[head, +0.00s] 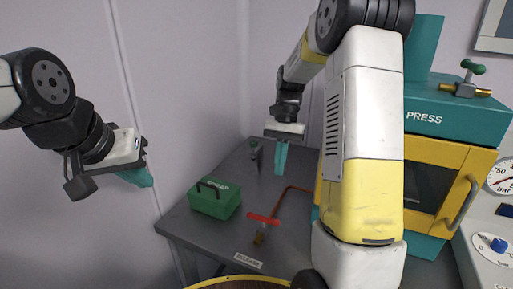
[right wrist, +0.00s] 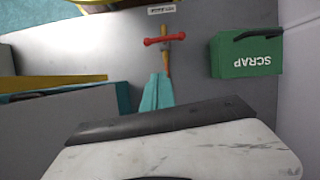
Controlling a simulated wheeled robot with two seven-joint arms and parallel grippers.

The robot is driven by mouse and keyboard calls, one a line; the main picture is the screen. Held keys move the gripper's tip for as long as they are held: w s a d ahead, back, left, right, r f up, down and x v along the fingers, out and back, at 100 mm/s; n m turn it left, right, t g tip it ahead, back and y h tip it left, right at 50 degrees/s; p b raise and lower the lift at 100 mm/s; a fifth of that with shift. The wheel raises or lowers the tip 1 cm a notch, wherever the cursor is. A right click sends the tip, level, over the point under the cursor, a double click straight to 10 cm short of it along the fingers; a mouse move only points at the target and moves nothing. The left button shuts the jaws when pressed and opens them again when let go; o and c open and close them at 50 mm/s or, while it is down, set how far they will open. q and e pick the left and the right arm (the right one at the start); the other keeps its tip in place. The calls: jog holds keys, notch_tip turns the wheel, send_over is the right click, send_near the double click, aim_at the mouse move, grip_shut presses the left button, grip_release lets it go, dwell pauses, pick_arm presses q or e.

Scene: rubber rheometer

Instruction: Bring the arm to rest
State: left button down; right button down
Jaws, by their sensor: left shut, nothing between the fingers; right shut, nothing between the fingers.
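My right arm (head: 362,110) rises in front of the press and bends over to the left. Its gripper (head: 281,165) points down above the grey table, with its teal fingers shut and empty. In the right wrist view the shut fingers (right wrist: 155,98) appear just below the red-handled valve, with nothing between them. My left gripper (head: 143,180) hangs at the left in front of the pale wall, shut and empty, clear of the table. Part of the press is hidden behind my right arm.
A green SCRAP box (head: 215,197) stands on the grey table (head: 190,226), with a red-handled valve (head: 262,219) to its right. The teal and yellow press (head: 455,120) stands at the right, beside a pressure gauge (head: 500,176). A round yellow-rimmed thing (head: 235,281) shows at the bottom.

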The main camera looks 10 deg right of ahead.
jog(key=s+a+r+n+t, duration=0.1)
jog(key=s+r+n+t, duration=0.2)
jog(key=s+r, duration=0.3)
jog(key=s+a+r+n+t, duration=0.2)
jog(key=s+r+t, duration=0.4)
jog(key=s, duration=0.5)
jog(key=shift+n+t, duration=0.3)
jog(key=shift+n, duration=0.1)
jog(key=c, duration=2.2)
grip_release()
jog(key=shift+s+a+f, duration=0.1)
jog(key=shift+s+a, duration=0.05)
jog(key=shift+s, duration=0.1)
jog(key=c, duration=1.5)
grip_release()
jog(key=shift+s, duration=0.15)
jog(key=n+g+h, duration=0.6)
jog(key=n+g, duration=0.2)
jog(key=n, duration=0.3)
send_near(262, 217)
jog(key=shift+s+d+f, duration=0.25)
jog(key=shift+d+f, duration=0.4)
jog(key=shift+f, duration=0.7)
jog(key=x, duration=0.7)
jog(key=shift+f, duration=0.2)
